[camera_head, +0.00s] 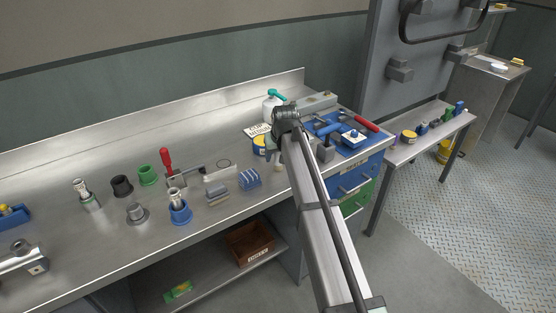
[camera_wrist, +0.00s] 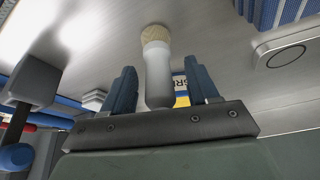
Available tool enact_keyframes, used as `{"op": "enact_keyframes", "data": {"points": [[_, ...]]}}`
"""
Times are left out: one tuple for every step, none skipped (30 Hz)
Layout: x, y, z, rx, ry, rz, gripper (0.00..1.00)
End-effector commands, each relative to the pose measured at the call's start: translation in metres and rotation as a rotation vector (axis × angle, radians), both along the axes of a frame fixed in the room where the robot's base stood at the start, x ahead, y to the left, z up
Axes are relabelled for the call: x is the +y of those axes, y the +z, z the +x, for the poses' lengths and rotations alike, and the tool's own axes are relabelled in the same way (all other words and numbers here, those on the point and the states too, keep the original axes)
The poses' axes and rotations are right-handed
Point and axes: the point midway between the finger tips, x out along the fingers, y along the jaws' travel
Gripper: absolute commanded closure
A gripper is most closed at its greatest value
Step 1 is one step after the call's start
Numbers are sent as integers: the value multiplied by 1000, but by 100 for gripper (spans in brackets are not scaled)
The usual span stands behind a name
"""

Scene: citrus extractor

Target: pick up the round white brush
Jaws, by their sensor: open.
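The round white brush (camera_wrist: 158,75) shows in the wrist view, with a pale handle and a beige bristle head pointing away from my gripper. My gripper (camera_wrist: 162,82) is open, with one blue finger on each side of the brush handle. A gap shows between the handle and each finger, and the brush's near end is close to the palm. In the head view my gripper (camera_head: 277,147) is over the right part of the steel bench. A small beige piece (camera_head: 278,167) beside it looks like the bristle end; the arm hides the rest.
A blue-and-yellow tin (camera_head: 259,146), a card and a white bottle with teal top (camera_head: 272,106) stand close behind my gripper. A blue striped block (camera_head: 250,179) and grey block (camera_head: 218,191) lie left. A blue tool cabinet (camera_head: 352,158) is on the right.

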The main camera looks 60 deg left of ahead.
Motion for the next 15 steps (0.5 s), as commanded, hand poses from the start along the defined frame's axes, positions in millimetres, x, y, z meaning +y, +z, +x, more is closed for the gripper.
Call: {"op": "enact_keyframes", "data": {"points": [[1,-2,0,0,0,0,41],[1,-2,0,0,0,0,41],[1,-2,0,0,0,0,41],[1,-2,0,0,0,0,41],[1,-2,0,0,0,0,41],[1,-2,0,0,0,0,41],[1,-2,0,0,0,0,42],[1,-2,0,0,0,0,45],[1,-2,0,0,0,0,48],[1,-2,0,0,0,0,51],[1,-2,0,0,0,0,54],[1,-2,0,0,0,0,58],[1,-2,0,0,0,0,61],[0,-2,0,0,0,0,64],[0,-2,0,0,0,0,68]]}}
